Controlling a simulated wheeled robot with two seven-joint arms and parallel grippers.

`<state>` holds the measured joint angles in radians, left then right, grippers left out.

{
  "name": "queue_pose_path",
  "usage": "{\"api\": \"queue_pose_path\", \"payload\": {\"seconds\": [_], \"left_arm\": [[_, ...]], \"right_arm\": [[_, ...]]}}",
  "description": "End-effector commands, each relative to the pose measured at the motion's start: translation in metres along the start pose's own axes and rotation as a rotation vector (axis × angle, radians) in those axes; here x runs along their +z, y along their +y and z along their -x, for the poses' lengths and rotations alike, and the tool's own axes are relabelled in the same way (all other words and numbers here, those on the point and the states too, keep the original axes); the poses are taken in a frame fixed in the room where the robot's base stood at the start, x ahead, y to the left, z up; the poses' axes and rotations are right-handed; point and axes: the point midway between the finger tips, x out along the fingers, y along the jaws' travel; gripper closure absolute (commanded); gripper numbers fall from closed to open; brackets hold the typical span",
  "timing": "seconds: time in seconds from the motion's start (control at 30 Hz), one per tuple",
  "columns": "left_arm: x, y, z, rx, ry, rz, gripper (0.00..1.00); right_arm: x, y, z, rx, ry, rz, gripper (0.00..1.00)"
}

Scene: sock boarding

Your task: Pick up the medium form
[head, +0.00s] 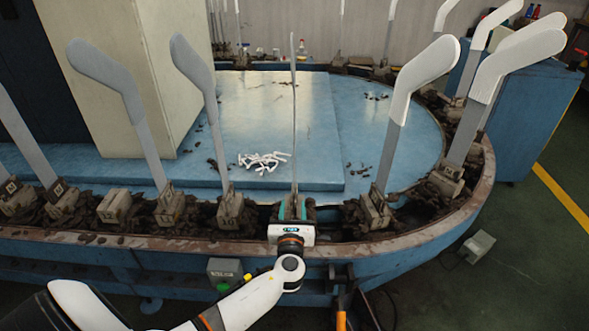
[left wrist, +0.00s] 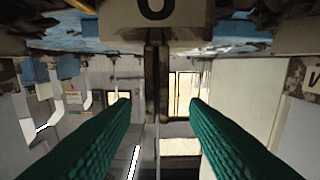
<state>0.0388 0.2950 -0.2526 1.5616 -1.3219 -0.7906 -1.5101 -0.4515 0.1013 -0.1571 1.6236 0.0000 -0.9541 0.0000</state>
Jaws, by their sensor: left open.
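Several flat foot-shaped forms stand upright in holders around the rim of the blue round table. I cannot tell by a size mark which is the medium one. A thin form (head: 293,110), seen edge-on, stands at the middle front in the head view. My left gripper (head: 292,208) is at its base, with green fingers to either side. In the left wrist view my left gripper (left wrist: 158,106) is open. A narrow upright strip (left wrist: 155,80), apparently this form edge-on, shows between the fingers, apart from both. A marked holder block (left wrist: 153,12) is at the top.
Other grey forms (head: 192,68) stand to the left, and white-topped forms (head: 428,65) to the right. White pieces (head: 263,161) lie heaped on the blue table (head: 270,110). A beige cabinet (head: 160,70) rises at the left. Dark lumps litter the rim trough.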

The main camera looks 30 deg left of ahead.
Motion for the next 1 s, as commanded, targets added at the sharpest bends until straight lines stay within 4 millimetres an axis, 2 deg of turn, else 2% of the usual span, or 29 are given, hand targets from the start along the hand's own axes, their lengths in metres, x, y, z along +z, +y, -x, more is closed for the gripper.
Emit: {"api": "queue_pose_path", "payload": {"seconds": [0.23,0.5,0.8,0.87,1.0], "left_arm": [[0.001,0.001,-0.02,0.0,-0.001,0.002,0.59],[0.002,0.001,-0.059,-0.001,-0.001,0.002,0.59],[0.002,0.001,-0.064,0.0,-0.003,0.003,0.59],[0.002,0.001,-0.064,0.0,-0.003,0.003,0.67],[0.002,0.001,-0.064,0.001,-0.003,0.003,0.9]], "right_arm": [[0.007,-0.001,0.008,-0.001,-0.007,-0.001,1.0],[0.021,-0.002,0.031,-0.003,-0.022,-0.004,1.0],[0.023,-0.002,0.036,-0.004,-0.023,-0.004,1.0],[0.023,-0.002,0.036,-0.004,-0.023,-0.004,1.0],[0.023,-0.002,0.036,-0.004,-0.023,-0.004,1.0]]}}
